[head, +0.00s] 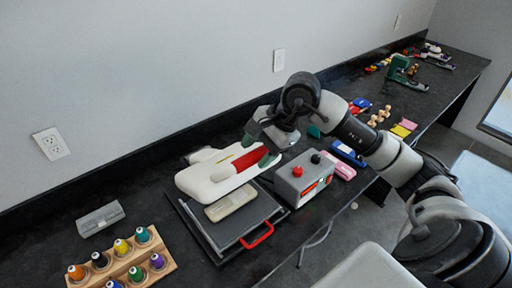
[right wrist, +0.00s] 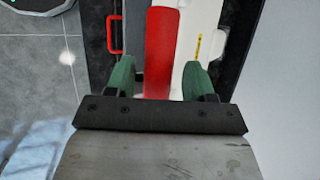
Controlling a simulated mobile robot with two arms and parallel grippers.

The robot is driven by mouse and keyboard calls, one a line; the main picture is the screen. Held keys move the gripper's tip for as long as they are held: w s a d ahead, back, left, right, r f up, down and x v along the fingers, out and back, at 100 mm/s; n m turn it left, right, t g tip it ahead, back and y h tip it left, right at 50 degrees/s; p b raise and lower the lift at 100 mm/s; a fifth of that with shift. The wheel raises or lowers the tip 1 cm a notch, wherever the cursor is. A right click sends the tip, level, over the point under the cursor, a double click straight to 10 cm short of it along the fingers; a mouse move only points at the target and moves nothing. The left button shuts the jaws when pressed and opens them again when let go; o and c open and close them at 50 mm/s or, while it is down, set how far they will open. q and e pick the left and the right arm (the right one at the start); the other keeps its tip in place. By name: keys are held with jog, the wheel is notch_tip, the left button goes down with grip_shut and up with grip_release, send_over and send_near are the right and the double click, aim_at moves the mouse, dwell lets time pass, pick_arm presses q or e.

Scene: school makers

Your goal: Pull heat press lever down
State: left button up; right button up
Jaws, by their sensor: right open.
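The heat press has a white upper body (head: 205,180) over a dark flat base (head: 225,240). A long red lever (head: 249,158) lies along the top of the white body. My right gripper (head: 257,150) is open above the lever, with one green fingertip on each side of it. In the right wrist view the red lever (right wrist: 160,45) runs up between the open fingers (right wrist: 160,82), with a gap showing to the right. Whether either finger touches it, I cannot tell. My left gripper is not in view.
A grey control box (head: 305,178) with a red knob stands right of the press. A red pull handle (head: 258,237) sticks out at the base's front. A wooden rack of thread spools (head: 125,262) and a grey block (head: 100,218) are left. The wall is close behind.

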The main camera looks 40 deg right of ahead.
jog(key=shift+f, duration=0.4)
jog(key=shift+a, duration=0.1)
jog(key=shift+c, duration=0.4)
